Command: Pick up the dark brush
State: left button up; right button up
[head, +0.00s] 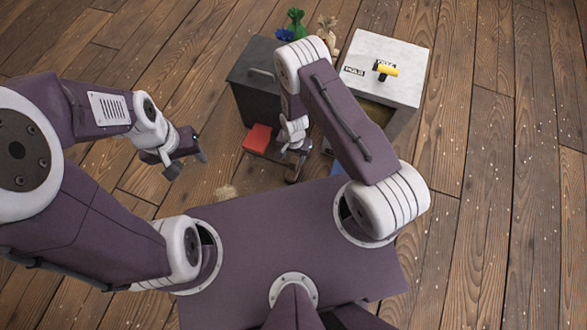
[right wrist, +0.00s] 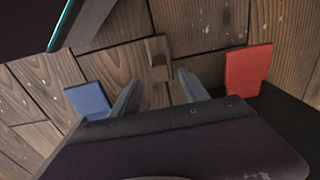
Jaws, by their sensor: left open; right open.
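The dark brush (right wrist: 158,52) appears as a small brown block-like thing on the floor in the right wrist view, just beyond my right fingertips. My right gripper (right wrist: 159,78) is open and empty, its two fingers on either side of the line to the brush and apart from it. In the head view my right gripper (head: 297,165) points down near the floor, in front of the cabinets; the brush is hard to make out there. My left gripper (head: 187,162) is open and empty over bare floor at the left.
A red block (head: 257,138) and a blue block (right wrist: 88,101) lie on opposite sides of my right gripper. A dark cabinet (head: 252,75) and a white-topped cabinet (head: 400,65) with a yellow-handled item (head: 387,71) stand behind.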

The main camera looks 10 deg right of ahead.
aim_at(294, 160)
notch_tip(294, 160, down, 7)
jog(key=b, duration=0.4)
jog(key=shift+r+b, duration=0.1)
jog(key=shift+b, duration=0.25)
jog(key=shift+r, duration=0.15)
grip_shut()
dwell(0.7)
